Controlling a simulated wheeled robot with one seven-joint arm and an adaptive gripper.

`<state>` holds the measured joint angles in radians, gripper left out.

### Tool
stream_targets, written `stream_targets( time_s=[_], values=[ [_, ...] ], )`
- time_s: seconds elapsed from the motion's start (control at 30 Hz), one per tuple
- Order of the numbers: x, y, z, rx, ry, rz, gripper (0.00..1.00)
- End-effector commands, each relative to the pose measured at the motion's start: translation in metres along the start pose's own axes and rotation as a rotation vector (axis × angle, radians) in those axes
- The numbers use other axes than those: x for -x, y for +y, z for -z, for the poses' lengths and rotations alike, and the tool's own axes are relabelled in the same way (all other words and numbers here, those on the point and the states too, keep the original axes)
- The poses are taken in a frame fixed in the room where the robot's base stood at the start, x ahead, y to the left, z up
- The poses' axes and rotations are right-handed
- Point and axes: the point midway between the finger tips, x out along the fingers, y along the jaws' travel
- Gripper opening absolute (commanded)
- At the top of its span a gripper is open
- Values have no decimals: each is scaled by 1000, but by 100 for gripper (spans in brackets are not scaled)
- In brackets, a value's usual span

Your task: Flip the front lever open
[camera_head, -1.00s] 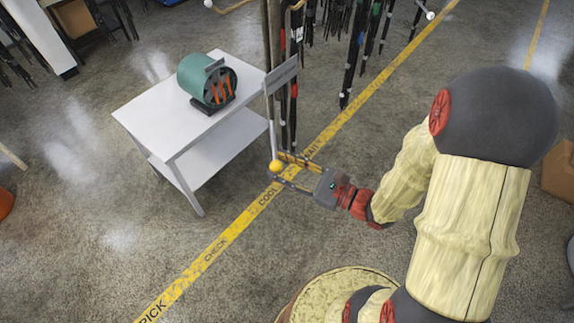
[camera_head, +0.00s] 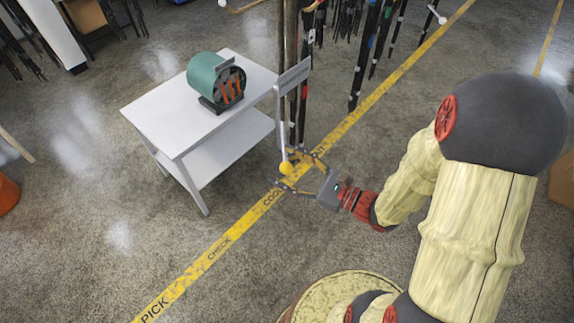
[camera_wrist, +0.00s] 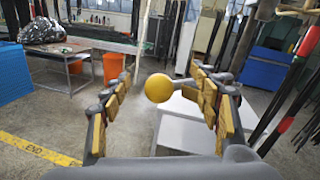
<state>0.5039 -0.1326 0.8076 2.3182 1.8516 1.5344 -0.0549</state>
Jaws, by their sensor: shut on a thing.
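The front lever is a thin pale rod (camera_head: 282,130) with a yellow ball knob (camera_head: 286,168). It hangs from a grey bar (camera_head: 293,75) in front of the hoses. In the wrist view the knob (camera_wrist: 158,88) sits between my fingers, with its rod running toward the right finger pads. My gripper (camera_head: 303,172) is shut on the lever at its knob end, with the fingers still well spread. In the wrist view my gripper (camera_wrist: 165,100) shows a gap left of the knob. The exact contact is hard to see.
A white table (camera_head: 165,110) with a green drum-shaped machine (camera_head: 216,80) stands left of the lever. Dark hoses (camera_head: 370,45) hang behind. A yellow floor line (camera_head: 220,243) crosses below. The floor in front of the table is clear.

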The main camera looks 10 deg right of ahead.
Motion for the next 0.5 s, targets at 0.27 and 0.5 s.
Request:
stream_targets(
  time_s=[0.27, 0.5],
  values=[
    [1, 6, 5, -13, 9, -10, 44],
    [16, 4, 4, -12, 8, -5, 44]
  ],
)
